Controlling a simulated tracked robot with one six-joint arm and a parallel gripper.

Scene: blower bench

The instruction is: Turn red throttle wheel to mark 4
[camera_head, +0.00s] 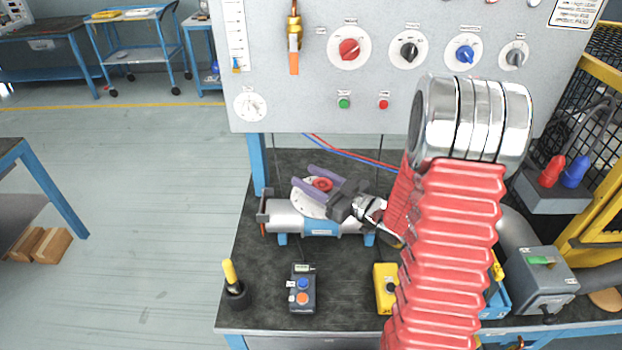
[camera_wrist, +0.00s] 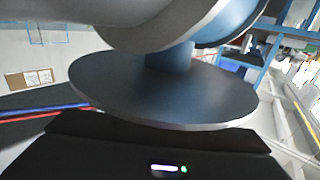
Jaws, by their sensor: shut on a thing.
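The red throttle wheel (camera_head: 322,184) sits on a round white dial plate (camera_head: 309,206) on top of the silver blower pipe (camera_head: 284,216) on the bench. My gripper (camera_head: 313,181) reaches in from the right. Its two purple fingers lie on either side of the red wheel and are shut on it. The fingers and gripper body cover part of the dial, and its marks are too small to read. In the wrist view, a dark round disc (camera_wrist: 165,92) with a blue post fills the middle; the fingers do not show there.
An upright panel with several knobs (camera_head: 349,50) stands behind the bench. A yellow-handled tool in a black holder (camera_head: 236,294), a control box with blue and orange buttons (camera_head: 303,289) and a yellow switch box (camera_head: 385,288) stand in front of the blower.

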